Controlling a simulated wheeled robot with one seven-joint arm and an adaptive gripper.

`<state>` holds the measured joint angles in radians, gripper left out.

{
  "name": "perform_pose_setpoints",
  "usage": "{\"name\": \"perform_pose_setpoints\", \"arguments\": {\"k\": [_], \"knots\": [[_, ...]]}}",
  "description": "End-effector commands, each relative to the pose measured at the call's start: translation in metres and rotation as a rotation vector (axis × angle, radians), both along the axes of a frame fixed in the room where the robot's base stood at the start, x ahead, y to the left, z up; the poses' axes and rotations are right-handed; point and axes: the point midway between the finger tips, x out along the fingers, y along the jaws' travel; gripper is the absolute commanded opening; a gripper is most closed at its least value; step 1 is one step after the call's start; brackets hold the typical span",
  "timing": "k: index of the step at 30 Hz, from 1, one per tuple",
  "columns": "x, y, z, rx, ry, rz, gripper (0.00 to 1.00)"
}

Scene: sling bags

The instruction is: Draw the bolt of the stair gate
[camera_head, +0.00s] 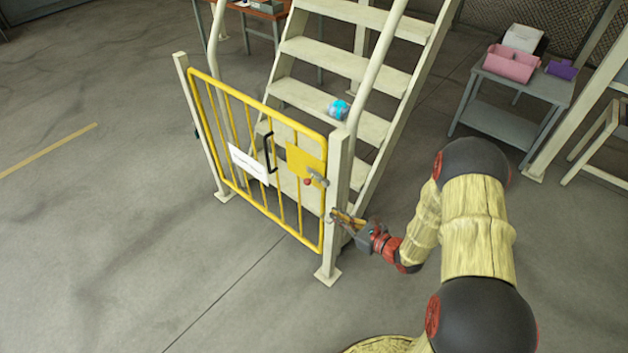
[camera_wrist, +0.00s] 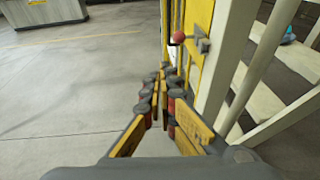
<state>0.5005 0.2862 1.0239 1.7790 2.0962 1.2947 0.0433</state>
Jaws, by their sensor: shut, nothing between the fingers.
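The yellow stair gate (camera_head: 232,110) stands across the foot of a pale staircase, in line with its posts. Its bolt (camera_head: 316,178) has a grey metal body and a red knob (camera_head: 307,182), mounted on a yellow plate by the right post (camera_head: 336,200). In the wrist view the red knob (camera_wrist: 179,37) and grey bolt part (camera_wrist: 202,44) show at the top, beyond my fingertips. My gripper (camera_head: 335,215) is below the bolt, in front of the right post, apart from the knob. Its fingers (camera_wrist: 163,75) are shut with nothing between them.
A black handle (camera_head: 269,152) and a white sign (camera_head: 248,165) are on the gate. A blue object (camera_head: 338,109) lies on a stair. A grey table (camera_head: 500,100) with a pink bin (camera_head: 512,64) stands at the right. Floor left of the gate is clear.

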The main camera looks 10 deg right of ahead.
Motion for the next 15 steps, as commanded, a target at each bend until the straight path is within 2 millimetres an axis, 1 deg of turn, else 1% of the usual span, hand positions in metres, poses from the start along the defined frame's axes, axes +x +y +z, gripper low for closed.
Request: {"name": "perform_pose_setpoints", "arguments": {"k": [1, 3, 6, 15], "knots": [[0.008, -0.009, 0.005, 0.006, -0.015, -0.036, 0.00], [0.015, -0.018, 0.009, 0.012, -0.029, -0.075, 0.00], [0.019, -0.025, 0.014, 0.022, -0.043, -0.107, 0.00], [0.020, -0.025, 0.016, 0.029, -0.049, -0.107, 0.00]]}}
